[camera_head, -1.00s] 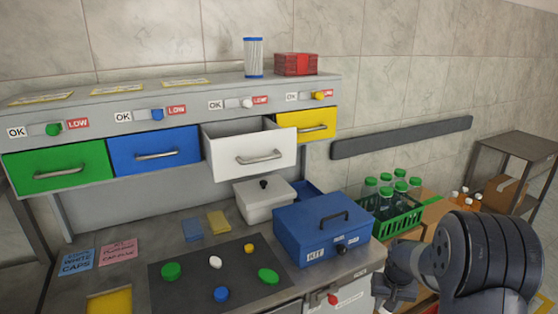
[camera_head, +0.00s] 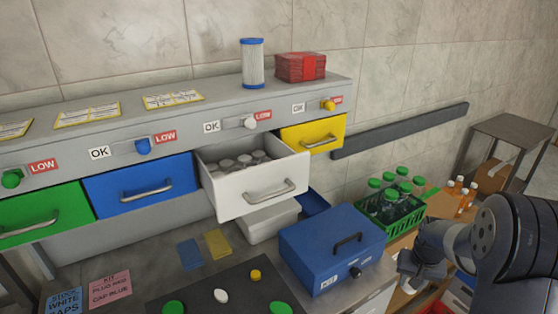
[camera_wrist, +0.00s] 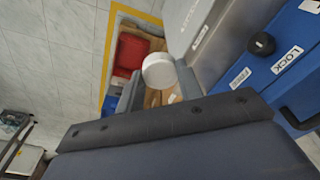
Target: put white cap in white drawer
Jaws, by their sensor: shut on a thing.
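The white drawer (camera_head: 256,196) stands open in the head view, with several pale caps (camera_head: 236,164) inside. My gripper (camera_head: 412,276) is low at the right in the head view, beyond the blue box and well away from the drawer. In the wrist view my gripper (camera_wrist: 160,88) is shut on a round white cap (camera_wrist: 158,69). Its fingers are partly hidden behind the wrist housing. Another white cap (camera_head: 221,296) lies on the dark mat (camera_head: 190,291).
A blue box (camera_head: 330,247) and a lidded white bin (camera_head: 270,220) stand below the open drawer. A green crate of bottles (camera_head: 388,209) is near my arm. Green (camera_head: 45,217), blue (camera_head: 140,187) and yellow (camera_head: 313,133) drawers are shut.

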